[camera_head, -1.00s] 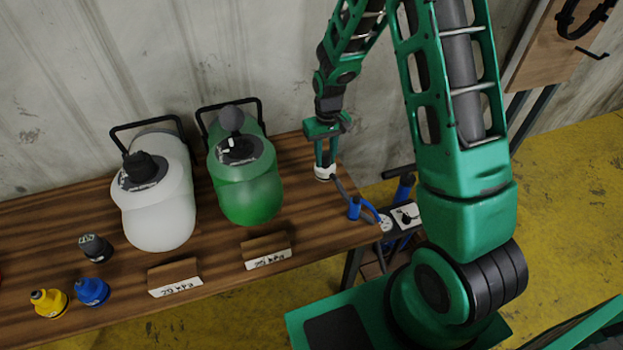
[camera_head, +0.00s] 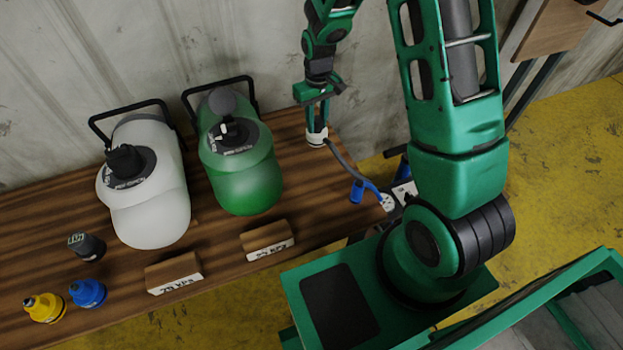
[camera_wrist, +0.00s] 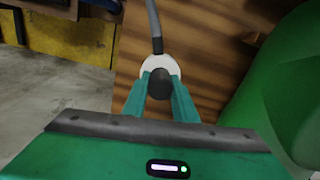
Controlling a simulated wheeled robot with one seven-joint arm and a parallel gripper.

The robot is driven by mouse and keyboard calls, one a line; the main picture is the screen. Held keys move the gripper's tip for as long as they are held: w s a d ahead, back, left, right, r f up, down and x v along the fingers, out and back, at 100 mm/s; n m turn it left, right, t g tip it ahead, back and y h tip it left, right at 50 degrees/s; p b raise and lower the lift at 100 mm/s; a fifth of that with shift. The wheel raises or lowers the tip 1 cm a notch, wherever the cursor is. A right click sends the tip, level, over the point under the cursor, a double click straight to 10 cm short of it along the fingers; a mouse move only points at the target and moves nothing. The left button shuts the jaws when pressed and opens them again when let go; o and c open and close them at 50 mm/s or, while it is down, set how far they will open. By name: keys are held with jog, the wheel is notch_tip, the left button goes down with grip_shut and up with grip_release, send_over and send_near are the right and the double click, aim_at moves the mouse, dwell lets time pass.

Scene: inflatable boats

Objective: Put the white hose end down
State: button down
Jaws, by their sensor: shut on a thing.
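The white hose end (camera_head: 317,136) is at my gripper (camera_head: 317,120), over the right part of the wooden bench. In the wrist view the white hose end (camera_wrist: 160,66) sits between the two green fingers of my gripper (camera_wrist: 160,88), which are shut on it, with a dark round part in the middle. A grey hose (camera_head: 345,162) runs from it down to the right, towards the blue pump fitting (camera_head: 362,189). I cannot tell whether the hose end touches the bench.
A green inflatable boat (camera_head: 240,175) stands left of my gripper, with a white one (camera_head: 150,205) beyond it. Wooden blocks with labels (camera_head: 267,240) (camera_head: 173,273) stand in front. Blue (camera_head: 88,293), yellow (camera_head: 44,307) and black (camera_head: 86,246) caps sit at the left.

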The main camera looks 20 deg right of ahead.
jog(key=s+a+r+n, duration=0.3)
jog(key=s+a+n, duration=0.2)
jog(key=s+n, duration=0.6)
jog(key=shift+w+a+f+n, duration=0.1)
jog(key=shift+w+f+n, duration=0.3)
jog(key=shift+f, duration=1.2)
jog(key=shift+w+a+f+n, duration=0.1)
jog(key=shift+f+n, duration=0.55)
jog(key=shift+f, duration=0.95)
jog(key=shift+w+a+f+n, duration=0.15)
jog(key=shift+f+n, duration=0.4)
jog(key=shift+f, duration=1.05)
jog(key=c, duration=1.4)
grip_release()
jog(key=shift+f, duration=0.1)
jog(key=shift+c, duration=0.2)
